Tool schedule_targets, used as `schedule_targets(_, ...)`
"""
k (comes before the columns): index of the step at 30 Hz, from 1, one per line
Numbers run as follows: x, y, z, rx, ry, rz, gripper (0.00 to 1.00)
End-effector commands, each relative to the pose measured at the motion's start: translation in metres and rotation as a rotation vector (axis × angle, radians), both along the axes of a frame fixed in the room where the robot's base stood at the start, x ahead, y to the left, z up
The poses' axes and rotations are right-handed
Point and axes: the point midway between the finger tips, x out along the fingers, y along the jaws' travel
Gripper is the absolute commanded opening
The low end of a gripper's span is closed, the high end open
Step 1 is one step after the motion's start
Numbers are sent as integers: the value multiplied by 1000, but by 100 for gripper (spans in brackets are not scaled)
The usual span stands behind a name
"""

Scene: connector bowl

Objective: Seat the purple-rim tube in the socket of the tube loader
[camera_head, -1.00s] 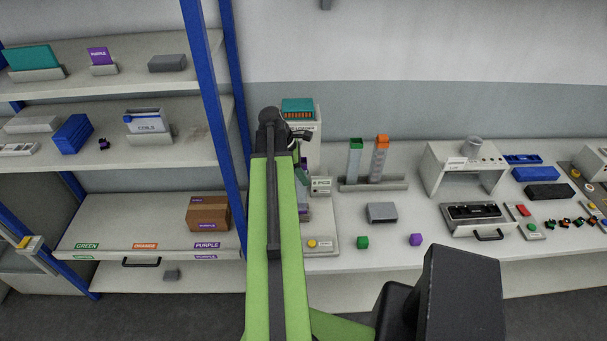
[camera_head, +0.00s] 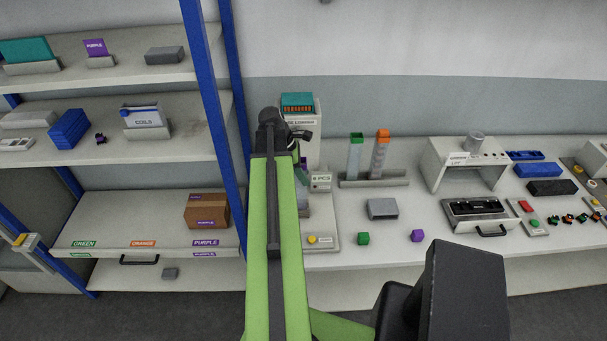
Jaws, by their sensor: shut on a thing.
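The tube loader (camera_head: 307,152) is a pale upright unit with a teal, orange-striped top, on the bench at the centre. My green arm covers its left side and most of its base. My gripper (camera_head: 302,136) is at the arm's far end in front of the loader, mostly hidden behind my dark wrist. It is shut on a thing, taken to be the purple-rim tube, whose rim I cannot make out. The socket is hidden too, so I cannot tell whether tube and socket touch. A green-rim tube (camera_head: 356,155) and an orange-rim tube (camera_head: 379,155) stand in a rack (camera_head: 365,182).
A white press-like stand (camera_head: 440,174) is farther right. A blue shelf post (camera_head: 217,110) stands close left of my arm. The bench front is mostly clear.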

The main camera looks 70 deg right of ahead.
Motion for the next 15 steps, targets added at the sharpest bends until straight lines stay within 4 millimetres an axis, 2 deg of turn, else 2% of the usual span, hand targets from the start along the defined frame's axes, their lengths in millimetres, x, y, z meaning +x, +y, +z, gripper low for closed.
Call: schedule_targets(15,1,0,-14,0,0,1,0)
